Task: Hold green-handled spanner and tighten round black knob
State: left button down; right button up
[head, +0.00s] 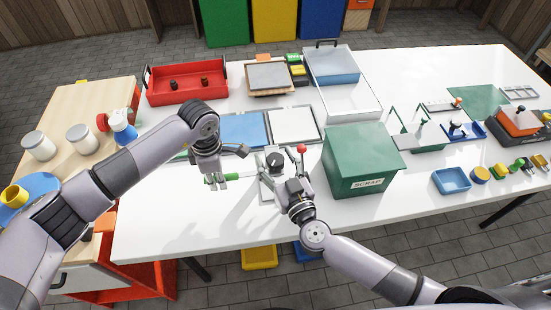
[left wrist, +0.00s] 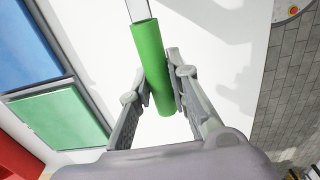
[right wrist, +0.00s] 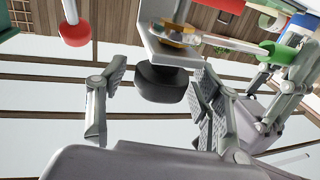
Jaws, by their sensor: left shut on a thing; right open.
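My left gripper (head: 216,183) is shut on the green handle of the spanner (left wrist: 152,60). The spanner's metal shaft points away from the gripper. In the right wrist view the green handle (right wrist: 277,52) is at the upper right, and the shaft reaches toward a brass-coloured nut (right wrist: 175,35) on a grey bracket (right wrist: 160,20). The round black knob (right wrist: 162,83) sits below the bracket. My right gripper (right wrist: 155,97) is open, with its fingers on either side of the knob and a clear gap on the left side. Whether the spanner's jaw sits on the nut is unclear.
A red ball on a lever (head: 301,148) stands beside my right gripper; it also shows in the right wrist view (right wrist: 76,33). A green scrap box (head: 362,160) stands close on the right. Blue and white panels (head: 243,130) lie behind. The front left of the white table is clear.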

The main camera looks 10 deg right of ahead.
jog(key=c, duration=1.2)
jog(key=shift+o, duration=0.2)
jog(key=shift+a+m+h, duration=0.1)
jog(key=shift+m+h, duration=0.2)
jog(key=shift+h, duration=0.1)
jog(key=m+h, duration=0.2)
jog(key=h, duration=0.1)
jog(key=shift+h, duration=0.4)
jog(key=shift+m+h, duration=1.8)
jog(key=shift+h, duration=0.7)
jog(key=shift+g, duration=0.3)
